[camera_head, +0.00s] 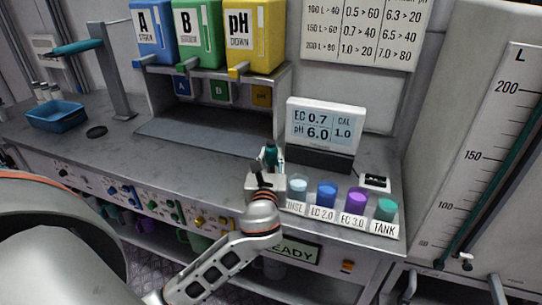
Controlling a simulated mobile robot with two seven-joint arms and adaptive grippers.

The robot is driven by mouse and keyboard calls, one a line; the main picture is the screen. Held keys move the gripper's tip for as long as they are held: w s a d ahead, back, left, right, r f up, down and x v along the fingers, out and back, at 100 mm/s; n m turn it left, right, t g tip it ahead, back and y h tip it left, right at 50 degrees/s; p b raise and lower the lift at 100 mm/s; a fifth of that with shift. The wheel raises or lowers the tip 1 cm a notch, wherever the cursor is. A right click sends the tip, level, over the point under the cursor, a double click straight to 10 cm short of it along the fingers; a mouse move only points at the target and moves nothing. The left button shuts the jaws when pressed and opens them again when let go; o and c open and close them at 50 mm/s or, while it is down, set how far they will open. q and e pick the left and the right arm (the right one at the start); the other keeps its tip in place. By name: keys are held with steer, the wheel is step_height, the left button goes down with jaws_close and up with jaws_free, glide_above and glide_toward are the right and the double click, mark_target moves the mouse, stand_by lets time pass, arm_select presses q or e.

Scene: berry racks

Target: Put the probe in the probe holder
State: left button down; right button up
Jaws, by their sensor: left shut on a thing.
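My left gripper (267,171) is over the bench, left of the row of cups, in front of the meter display. It is shut on the probe (271,153), a small upright thing with a teal top. The gripper's dark fingers cover much of the probe's lower part. A pale block (252,182), which looks like the probe holder, stands on the bench right behind and beside the gripper. I cannot tell whether the probe's tip is inside it or above it. My right gripper is not in view.
Cups marked EC 2.0 (326,194), EC 3.0 (355,202) and TANK (386,210) stand right of the gripper, beside a clear rinse cup (297,188). The meter (325,125) stands behind. A blue tray (55,117) is far left. The bench's left middle is mostly clear.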

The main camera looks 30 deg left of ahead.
arm_select(q)
steer(key=shift+f, duration=0.2)
steer(key=c, duration=1.7)
jaws_free()
steer(key=v, duration=1.2)
